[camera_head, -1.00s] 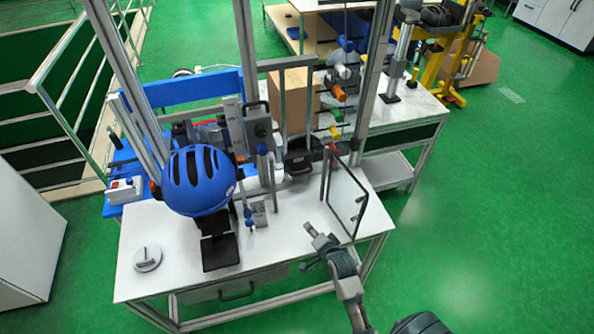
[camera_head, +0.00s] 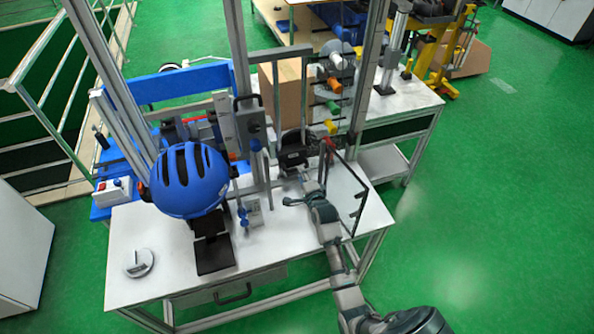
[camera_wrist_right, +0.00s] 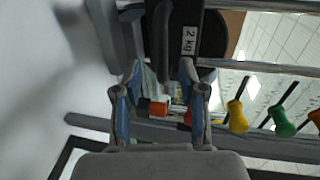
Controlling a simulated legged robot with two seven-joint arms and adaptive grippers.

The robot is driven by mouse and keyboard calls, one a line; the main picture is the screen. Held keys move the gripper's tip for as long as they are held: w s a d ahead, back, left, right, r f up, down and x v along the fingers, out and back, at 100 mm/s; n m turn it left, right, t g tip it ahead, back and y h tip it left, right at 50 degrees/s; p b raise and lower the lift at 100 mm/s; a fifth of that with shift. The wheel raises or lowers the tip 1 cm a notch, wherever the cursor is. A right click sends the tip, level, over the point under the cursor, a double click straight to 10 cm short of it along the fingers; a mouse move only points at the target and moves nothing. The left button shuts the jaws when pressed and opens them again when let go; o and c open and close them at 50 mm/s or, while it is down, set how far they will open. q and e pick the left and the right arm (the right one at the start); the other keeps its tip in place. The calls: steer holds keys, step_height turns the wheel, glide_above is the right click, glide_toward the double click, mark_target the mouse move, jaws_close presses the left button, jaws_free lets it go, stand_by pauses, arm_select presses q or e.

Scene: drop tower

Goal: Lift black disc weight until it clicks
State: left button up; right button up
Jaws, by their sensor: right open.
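The black disc weight (camera_head: 293,152) is at the back of the white table, between the vertical rails and the clear panel. In the right wrist view a black weight (camera_wrist_right: 212,45) with a "2 kg" label is at the top, just beyond my fingertips. My right gripper (camera_head: 304,192) is over the table, in front of the weight and to the left of the clear panel. Its two fingers are spread in the wrist view (camera_wrist_right: 160,92), with nothing held between them. My left gripper is not in view.
A clear panel with a dark frame (camera_head: 346,200) stands close to the right of my right gripper. A blue helmet (camera_head: 188,182) hangs over a black plate (camera_head: 214,254). Coloured knobs (camera_head: 333,107) line the upper right. The table's front right is fairly clear.

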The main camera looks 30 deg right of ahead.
mark_target(290, 161)
steer(key=x, duration=0.4)
steer(key=shift+f+b, duration=0.15)
steer(key=shift+b, duration=0.25)
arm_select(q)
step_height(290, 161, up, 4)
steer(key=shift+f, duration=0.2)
arm_select(e)
steer(key=shift+w+d, duration=0.1)
steer(key=shift+w, duration=0.25)
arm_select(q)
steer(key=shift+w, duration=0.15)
arm_select(e)
jaws_close()
